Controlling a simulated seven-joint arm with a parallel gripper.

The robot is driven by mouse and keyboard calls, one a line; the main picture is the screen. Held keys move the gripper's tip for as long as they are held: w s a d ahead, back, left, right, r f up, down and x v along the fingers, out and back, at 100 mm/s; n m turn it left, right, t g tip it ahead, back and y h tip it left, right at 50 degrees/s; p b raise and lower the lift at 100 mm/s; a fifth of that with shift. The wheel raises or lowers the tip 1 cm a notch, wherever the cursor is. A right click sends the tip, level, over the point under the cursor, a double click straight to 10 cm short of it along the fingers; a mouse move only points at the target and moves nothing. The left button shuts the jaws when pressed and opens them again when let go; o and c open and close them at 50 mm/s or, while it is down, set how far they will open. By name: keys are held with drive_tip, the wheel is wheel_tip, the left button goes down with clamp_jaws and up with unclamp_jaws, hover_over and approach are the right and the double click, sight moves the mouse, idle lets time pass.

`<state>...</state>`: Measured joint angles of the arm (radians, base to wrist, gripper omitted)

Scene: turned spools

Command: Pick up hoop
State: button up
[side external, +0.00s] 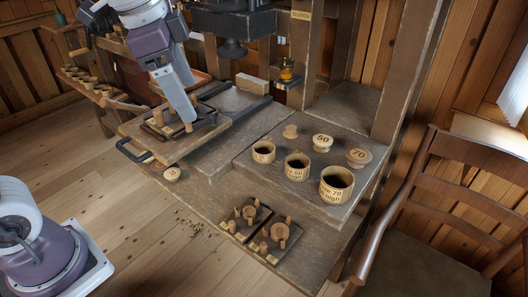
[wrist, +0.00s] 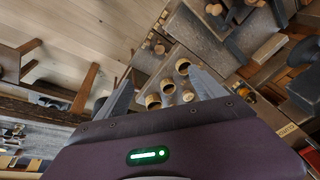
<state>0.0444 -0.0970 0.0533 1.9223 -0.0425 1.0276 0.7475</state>
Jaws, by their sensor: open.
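No thing stands out clearly as a separate hoop; I cannot tell which round wooden piece it is. Three ring-like wooden cups with dark openings stand in a row on the raised right board: a small one (side external: 263,152), a middle one (side external: 297,166) and a large one (side external: 336,184), with lettering on their fronts. The large cup (wrist: 153,102) also shows in the wrist view, between my fingers but farther off. My gripper (side external: 187,117) points down over the left board, close to a peg there; contact cannot be told. In the wrist view, my gripper (wrist: 160,72) is open, with nothing visible between its fingers.
Behind the cups stand a small knob (side external: 290,131) and lids marked 50 (side external: 321,142) and 70 (side external: 358,157). A disc marked 70 (side external: 172,174) lies at the front left. Pegged racks (side external: 247,218) sit in front. A chair (side external: 440,205) stands right; a press (side external: 232,25) behind.

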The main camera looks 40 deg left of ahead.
drive_tip(key=w+f+m+g, duration=0.1)
drive_tip(key=w+f+m, duration=0.2)
drive_tip(key=w, duration=0.4)
drive_tip(key=m+g, duration=0.2)
drive_tip(key=m, duration=0.8)
approach(264, 146)
drive_tip(key=s+d+f, duration=0.1)
drive_tip(key=s+d, duration=0.1)
drive_tip(key=d, duration=0.1)
drive_tip(key=f, duration=0.4)
drive_tip(key=a+f, duration=0.1)
drive_tip(key=f, duration=0.2)
drive_tip(key=shift+w, duration=0.1)
drive_tip(key=c, duration=1.4)
